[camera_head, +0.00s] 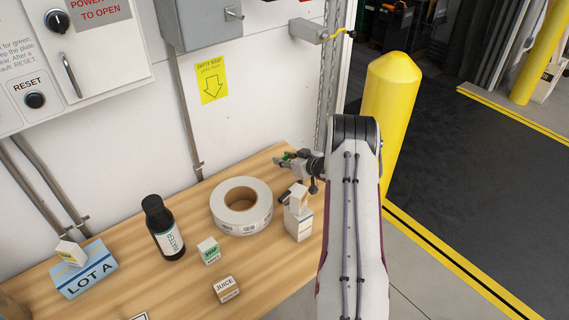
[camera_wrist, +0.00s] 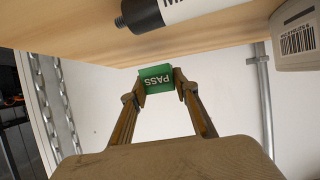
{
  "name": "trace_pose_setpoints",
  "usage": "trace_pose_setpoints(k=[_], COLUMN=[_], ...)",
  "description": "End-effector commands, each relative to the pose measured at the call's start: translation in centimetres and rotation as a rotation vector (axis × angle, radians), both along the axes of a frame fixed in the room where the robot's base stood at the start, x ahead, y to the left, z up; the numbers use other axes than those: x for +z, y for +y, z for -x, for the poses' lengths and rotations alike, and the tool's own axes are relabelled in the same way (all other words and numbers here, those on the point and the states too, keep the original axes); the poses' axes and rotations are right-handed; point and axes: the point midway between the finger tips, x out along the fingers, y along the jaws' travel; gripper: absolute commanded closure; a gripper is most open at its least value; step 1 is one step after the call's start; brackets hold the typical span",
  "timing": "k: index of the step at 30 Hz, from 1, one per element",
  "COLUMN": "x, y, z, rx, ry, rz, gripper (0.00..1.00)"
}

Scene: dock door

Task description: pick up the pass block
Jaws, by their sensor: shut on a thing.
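The pass block (camera_wrist: 156,72) is a small green block with white "PASS" lettering, upside down in the wrist view. My gripper (camera_wrist: 158,84) is shut on it, one finger at each side. In the head view my gripper (camera_head: 292,161) is at the far edge of the wooden table, near the wall, and a bit of green from the block (camera_head: 288,156) shows between its fingers. The rest of the block is hidden there by the gripper. In the wrist view the block shows against the white wall, close to the table edge; its height above the table is unclear.
A label roll (camera_head: 224,211), a white carton (camera_head: 299,227) with a small block on top, a dark bottle (camera_head: 165,232), a soap block (camera_head: 208,252), a juice block (camera_head: 226,290) and a blue LOT A box (camera_head: 88,276) stand on the table (camera_head: 150,282). A yellow bollard (camera_head: 389,88) stands right.

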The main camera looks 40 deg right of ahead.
Motion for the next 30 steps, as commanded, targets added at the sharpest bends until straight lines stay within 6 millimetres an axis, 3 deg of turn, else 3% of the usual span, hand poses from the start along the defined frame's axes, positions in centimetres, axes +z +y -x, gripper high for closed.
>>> trace_pose_setpoints(k=[9, 15, 30], x=[4.3, 6.1, 7.0], y=[0.0, 0.0, 0.0], z=[0.0, 0.0, 0.0], rx=[0.001, 0.001, 0.002], ry=[-0.002, 0.000, 0.000], rz=[0.002, 0.000, -0.001], gripper=[0.85, 0.85, 0.85])
